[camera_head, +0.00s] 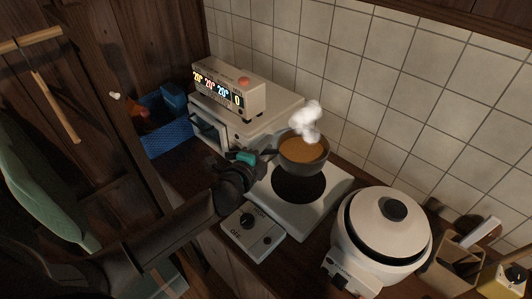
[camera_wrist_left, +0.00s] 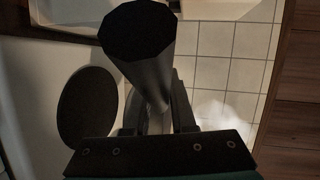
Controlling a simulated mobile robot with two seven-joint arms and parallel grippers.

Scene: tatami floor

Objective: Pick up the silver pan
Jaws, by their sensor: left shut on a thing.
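The silver pan (camera_head: 317,160) looks dark grey here and holds a brown liquid, with white steam above it. It appears in the head view above the back part of the hot plate (camera_head: 322,196), and the round black burner (camera_head: 298,186) shows uncovered in front of it. My left gripper (camera_head: 264,157) is shut on the pan's handle, on the pan's left side. In the left wrist view the thick dark handle (camera_wrist_left: 140,50) passes between the fingers (camera_wrist_left: 158,118), and the black burner (camera_wrist_left: 86,108) lies to the left. The pan's bowl is not clear there. My right gripper is not in view.
A white toaster oven (camera_head: 270,110) with a lit display box (camera_head: 215,88) on top stands behind left. A white rice cooker (camera_head: 385,230) stands at the right, close to the hot plate. A blue basket (camera_head: 170,137) is at the left. A tiled wall (camera_head: 370,80) bounds the back.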

